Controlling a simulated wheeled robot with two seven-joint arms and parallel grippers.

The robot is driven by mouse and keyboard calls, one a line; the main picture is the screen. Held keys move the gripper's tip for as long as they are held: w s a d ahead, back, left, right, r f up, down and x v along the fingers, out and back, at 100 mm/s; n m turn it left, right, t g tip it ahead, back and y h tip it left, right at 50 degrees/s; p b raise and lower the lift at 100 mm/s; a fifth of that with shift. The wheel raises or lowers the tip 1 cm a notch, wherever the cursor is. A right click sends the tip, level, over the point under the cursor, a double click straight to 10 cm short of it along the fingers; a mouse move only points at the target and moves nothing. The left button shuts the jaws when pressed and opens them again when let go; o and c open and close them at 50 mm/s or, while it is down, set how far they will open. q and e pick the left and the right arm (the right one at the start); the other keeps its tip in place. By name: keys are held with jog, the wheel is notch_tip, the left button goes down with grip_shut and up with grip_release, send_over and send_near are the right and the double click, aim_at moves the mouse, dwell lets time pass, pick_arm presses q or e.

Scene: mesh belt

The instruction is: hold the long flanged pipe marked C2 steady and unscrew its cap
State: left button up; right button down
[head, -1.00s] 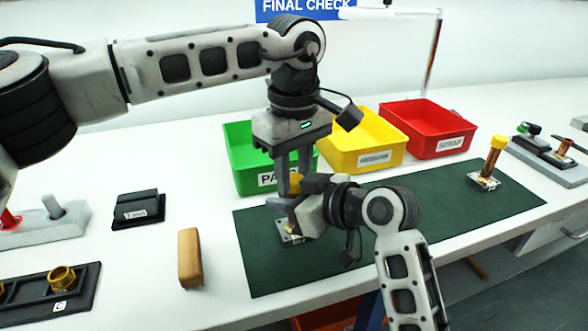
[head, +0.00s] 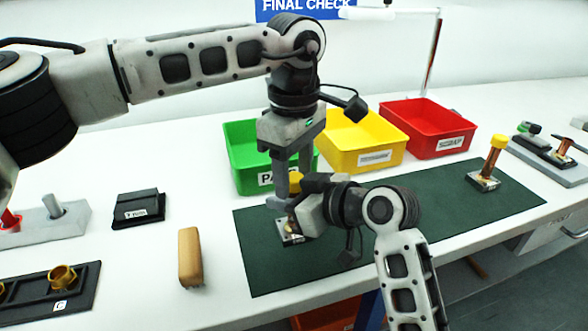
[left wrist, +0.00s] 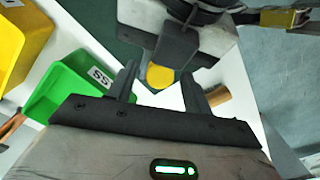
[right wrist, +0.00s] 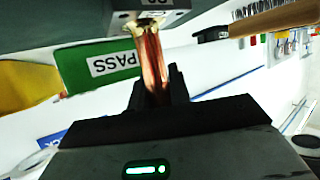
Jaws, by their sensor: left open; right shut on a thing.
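A copper pipe (right wrist: 152,58) stands upright, with its flanged base (head: 288,231) on the green mat. My right gripper (right wrist: 155,82) is shut on the pipe's shaft from the side; in the head view it hides most of the pipe. The yellow cap (left wrist: 160,76) is on top of the pipe and shows partly in the head view (head: 295,183). My left gripper (head: 293,180) points down over the cap. Its fingers are open on either side of the cap, apart from it in the left wrist view. The mark on the base is not clearly readable.
A second yellow-capped pipe (head: 493,160) stands on the green mat (head: 420,215) at right. Green (head: 240,160), yellow (head: 362,155) and red (head: 430,130) bins stand behind. A brown block (head: 189,258) and a black holder (head: 60,295) lie at left.

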pick_arm(q)
jog(key=shift+r, duration=2.3)
pick_arm(e)
jog(key=c, duration=1.2)
grip_release()
jog(key=shift+d, duration=0.1)
